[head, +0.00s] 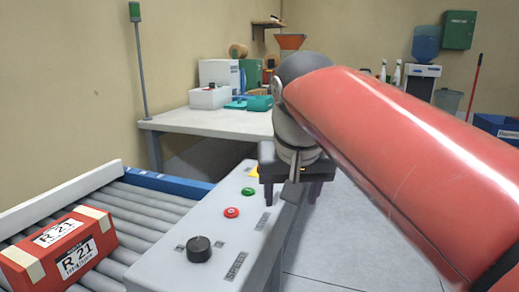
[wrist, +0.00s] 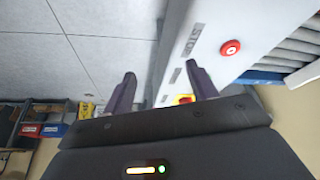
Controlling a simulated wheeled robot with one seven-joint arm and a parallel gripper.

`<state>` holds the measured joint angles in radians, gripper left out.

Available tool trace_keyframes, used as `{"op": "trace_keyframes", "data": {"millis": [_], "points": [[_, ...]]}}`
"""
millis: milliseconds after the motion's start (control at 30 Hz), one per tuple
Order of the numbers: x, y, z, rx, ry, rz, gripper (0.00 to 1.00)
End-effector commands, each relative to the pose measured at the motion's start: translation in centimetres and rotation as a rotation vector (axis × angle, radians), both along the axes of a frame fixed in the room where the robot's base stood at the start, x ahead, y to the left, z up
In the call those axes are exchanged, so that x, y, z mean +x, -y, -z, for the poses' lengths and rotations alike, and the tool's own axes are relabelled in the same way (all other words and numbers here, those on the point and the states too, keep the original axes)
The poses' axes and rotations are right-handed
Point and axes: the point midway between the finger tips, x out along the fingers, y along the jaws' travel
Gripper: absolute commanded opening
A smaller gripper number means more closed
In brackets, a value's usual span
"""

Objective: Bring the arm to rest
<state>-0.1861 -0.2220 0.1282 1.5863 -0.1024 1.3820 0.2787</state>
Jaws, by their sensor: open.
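My gripper (head: 298,192) hangs in front of my red arm, beside the right edge of the grey control panel in the head view. In the wrist view, my gripper (wrist: 160,85) has its two dark fingers spread apart with nothing between them. The gripper is open and empty. The fingers point toward the edge of the panel and the tiled floor. My forearm hides part of the room behind it.
The control panel (head: 190,258) has a black knob (head: 199,249), a red button (head: 232,212) and a green button (head: 248,191). A red box (head: 60,252) lies on the roller conveyor (head: 140,226). A white table (head: 210,122) stands behind. Floor (head: 340,240) right of the panel is clear.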

Motion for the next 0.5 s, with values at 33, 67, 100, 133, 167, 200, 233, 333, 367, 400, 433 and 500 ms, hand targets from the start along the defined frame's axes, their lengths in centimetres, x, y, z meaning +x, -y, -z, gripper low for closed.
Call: {"op": "trace_keyframes", "data": {"millis": [33, 67, 100, 133, 167, 200, 233, 333, 367, 400, 433, 500], "points": [[-0.7, 0.8, 0.8, -0.003, 0.003, 0.003, 0.58], [-1.1, 1.2, 1.3, -0.004, 0.005, 0.004, 0.58], [-1.6, 1.8, 2.0, -0.004, 0.008, 0.004, 0.58], [-2.1, 2.2, 2.6, -0.004, 0.011, 0.005, 0.58], [-2.5, 2.7, 3.3, -0.004, 0.012, 0.006, 0.58], [-3.3, 3.4, 4.3, -0.005, 0.017, 0.007, 0.58], [-3.9, 4.0, 5.2, -0.004, 0.021, 0.008, 0.58], [-6.6, 6.2, 8.9, -0.001, 0.036, 0.016, 0.58], [-7.4, 6.8, 10.1, 0.001, 0.041, 0.019, 0.58], [-8.5, 7.6, 11.7, 0.004, 0.049, 0.021, 0.58], [-9.3, 8.1, 12.9, 0.005, 0.053, 0.025, 0.58], [-10.8, 8.9, 15.4, 0.01, 0.063, 0.027, 0.58]]}}
